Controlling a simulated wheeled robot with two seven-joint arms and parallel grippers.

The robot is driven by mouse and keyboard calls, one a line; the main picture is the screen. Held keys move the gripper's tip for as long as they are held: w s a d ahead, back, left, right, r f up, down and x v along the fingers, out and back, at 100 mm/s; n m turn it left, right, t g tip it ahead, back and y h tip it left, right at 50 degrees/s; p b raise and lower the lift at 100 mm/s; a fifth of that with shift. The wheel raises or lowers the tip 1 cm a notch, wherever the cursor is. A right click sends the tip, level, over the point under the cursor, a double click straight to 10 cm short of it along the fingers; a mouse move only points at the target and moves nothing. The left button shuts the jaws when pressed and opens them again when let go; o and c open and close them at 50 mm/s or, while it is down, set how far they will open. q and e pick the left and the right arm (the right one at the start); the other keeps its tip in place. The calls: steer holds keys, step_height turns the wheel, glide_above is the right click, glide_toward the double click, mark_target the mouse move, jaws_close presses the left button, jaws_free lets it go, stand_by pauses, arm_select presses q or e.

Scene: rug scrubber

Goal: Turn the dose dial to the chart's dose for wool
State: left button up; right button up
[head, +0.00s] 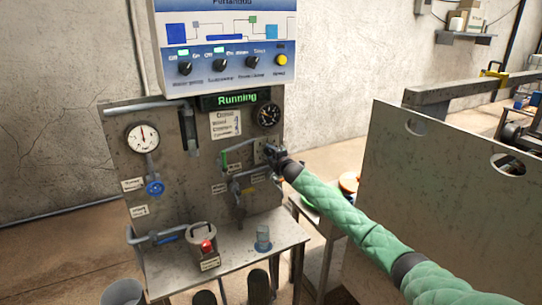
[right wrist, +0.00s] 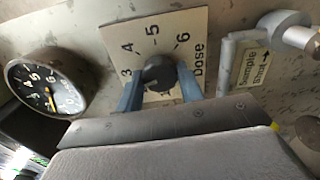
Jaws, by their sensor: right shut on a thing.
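The dose dial (right wrist: 158,74) is a dark round knob on a cream plate (right wrist: 192,22) marked "Dose", with the numbers 3 to 6 readable around it. My right gripper (right wrist: 159,92) is shut on the dial, one blue finger on each side. I cannot tell which number the dial points to; its lower side is hidden by the gripper. In the head view my right gripper (head: 268,153) covers most of the dial at the panel's right side. The small white chart (head: 226,124) hangs under the display, its print too small to read. My left gripper is not in view.
A green "Running" display (head: 237,99) tops the panel. A dark gauge (right wrist: 45,84) sits left of the dial in the wrist view, a "Sample Shut" label (right wrist: 252,68) and pipe right.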

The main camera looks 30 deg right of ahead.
steer(key=m, duration=0.3)
steer(key=shift+f, duration=0.15)
steer(key=shift+m+b, duration=0.4)
steer(key=shift+m, duration=0.4)
steer(key=m, duration=0.3)
steer(key=shift+m+b, duration=0.3)
steer(key=shift+m, duration=1.1)
steer(key=shift+m+b, duration=0.3)
steer(key=shift+m, duration=0.7)
steer(key=o, duration=0.8)
steer(key=shift+o, duration=0.9)
steer(key=shift+d, duration=0.1)
steer(key=shift+s, duration=0.25)
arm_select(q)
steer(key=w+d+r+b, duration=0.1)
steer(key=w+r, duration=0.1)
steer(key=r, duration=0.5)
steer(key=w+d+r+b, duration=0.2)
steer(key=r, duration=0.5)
arm_select(e)
steer(key=s, duration=0.7)
steer(key=shift+s+d, duration=0.15)
steer(key=shift+s, duration=0.05)
